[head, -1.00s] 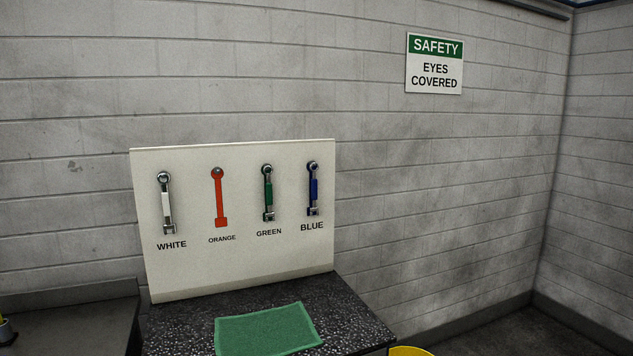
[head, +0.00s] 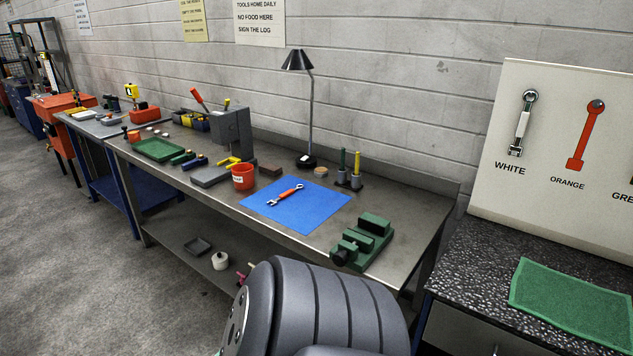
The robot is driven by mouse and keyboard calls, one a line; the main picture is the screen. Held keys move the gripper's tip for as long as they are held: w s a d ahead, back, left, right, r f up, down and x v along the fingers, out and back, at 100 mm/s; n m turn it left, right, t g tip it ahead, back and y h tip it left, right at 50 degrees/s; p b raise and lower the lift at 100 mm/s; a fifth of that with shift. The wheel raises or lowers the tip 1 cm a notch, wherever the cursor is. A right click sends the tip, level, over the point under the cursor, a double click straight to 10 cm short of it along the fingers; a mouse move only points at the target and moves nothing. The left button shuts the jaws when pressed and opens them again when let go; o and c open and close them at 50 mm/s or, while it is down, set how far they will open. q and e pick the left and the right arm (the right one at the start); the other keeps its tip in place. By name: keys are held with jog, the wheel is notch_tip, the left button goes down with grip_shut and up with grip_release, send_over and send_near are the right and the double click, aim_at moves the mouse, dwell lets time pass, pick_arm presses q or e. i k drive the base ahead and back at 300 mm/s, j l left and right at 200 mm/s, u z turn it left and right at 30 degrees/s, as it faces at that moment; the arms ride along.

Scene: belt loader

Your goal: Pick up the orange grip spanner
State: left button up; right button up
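The orange grip spanner (head: 285,195) lies on a blue mat (head: 314,213) on the long grey workbench. It has an orange middle and metal ends. On the tool board (head: 556,215) at the right, the place labelled ORANGE shows a flat orange spanner shape (head: 577,155) on a peg with no spanner over it. A white grip spanner (head: 521,125) hangs at the WHITE place. Neither gripper shows in the head view. A large dark rounded part of my own body fills the bottom middle.
A green vise (head: 362,241) stands at the bench's near right end, right of the blue mat. A green mat (head: 572,303) lies on the speckled counter (head: 470,262) below the board.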

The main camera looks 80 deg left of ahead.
aim_at(287, 193)
jog(key=u, duration=2.95)
jog(key=i+j+u, duration=0.35)
jog(key=k+j, duration=0.05)
